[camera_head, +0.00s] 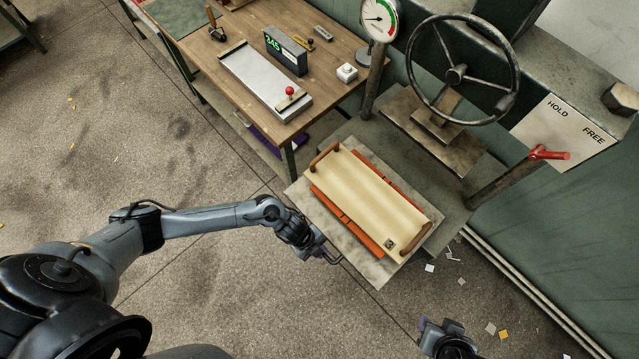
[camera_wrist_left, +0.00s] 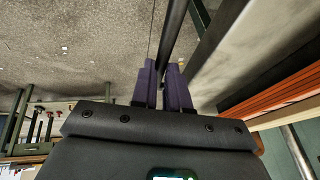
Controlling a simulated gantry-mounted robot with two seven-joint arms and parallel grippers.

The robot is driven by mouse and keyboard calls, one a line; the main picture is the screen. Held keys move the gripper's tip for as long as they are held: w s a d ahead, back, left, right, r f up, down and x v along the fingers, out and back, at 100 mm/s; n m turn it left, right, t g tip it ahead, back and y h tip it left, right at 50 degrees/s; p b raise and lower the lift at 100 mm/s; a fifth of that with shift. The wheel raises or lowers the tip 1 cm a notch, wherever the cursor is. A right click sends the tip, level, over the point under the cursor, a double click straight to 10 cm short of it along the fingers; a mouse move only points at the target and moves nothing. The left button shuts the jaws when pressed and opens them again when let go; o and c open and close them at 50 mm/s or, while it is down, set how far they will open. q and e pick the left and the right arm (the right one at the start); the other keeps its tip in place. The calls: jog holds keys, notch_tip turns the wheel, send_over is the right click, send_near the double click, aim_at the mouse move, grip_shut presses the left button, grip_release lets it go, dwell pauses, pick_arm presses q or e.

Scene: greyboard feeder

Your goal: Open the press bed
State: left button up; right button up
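The press bed (camera_head: 312,205) is a grey slab extending out from under the press. On it lies a cream board (camera_head: 370,195) with two brown handles, over orange-red pieces (camera_head: 330,208). My left gripper (camera_head: 335,258) is at the slab's front left edge. In the left wrist view its purple fingers (camera_wrist_left: 163,80) are close together on either side of a dark bar (camera_wrist_left: 173,35) running along the bed's edge, and they appear to close on it. The slab also shows in that view (camera_wrist_left: 255,50). My right gripper (camera_head: 430,325) is at the bottom edge, partly cut off; its opening is unclear.
The press has a handwheel (camera_head: 460,75), a dial gauge (camera_head: 379,18) and a red lever (camera_head: 550,154) beside a HOLD/FREE plate (camera_head: 568,130). A wooden table (camera_head: 230,45) with a scale-like display (camera_head: 285,50) stands behind left. Floor in front is open, with paper scraps.

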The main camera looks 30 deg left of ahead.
pick_arm(q)
jog(key=o, duration=0.5)
jog(key=shift+c, duration=0.2)
jog(key=shift+r, duration=0.1)
jog(key=p+v, duration=0.1)
jog(key=v, duration=0.9)
jog(key=shift+a+r+p, duration=0.2)
jog(key=shift+r+p, duration=0.15)
jog(key=shift+p, duration=0.05)
jog(key=shift+s, duration=0.1)
